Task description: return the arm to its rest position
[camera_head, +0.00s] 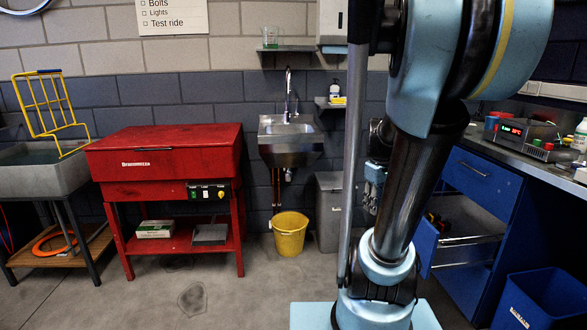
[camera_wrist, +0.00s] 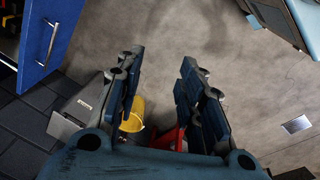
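My arm rises large in the right half of the head view, with blue-grey links and black joints. My gripper (camera_wrist: 160,66) shows in the wrist view with its two dark blue fingers apart and nothing between them but grey floor. In the head view, a part of the wrist and gripper (camera_head: 375,176) shows behind the arm and a thin grey post; most of it is hidden there. The gripper hangs near the blue cabinet's open drawer (camera_head: 466,241), apart from it as far as I can see.
The blue drawer front (camera_wrist: 48,38) is close at left in the wrist view. A yellow bucket (camera_head: 289,236), grey bin (camera_head: 329,200), sink (camera_head: 291,146) and red parts washer (camera_head: 160,160) stand behind. A blue bin (camera_head: 545,300) stands at right. Floor at front left is clear.

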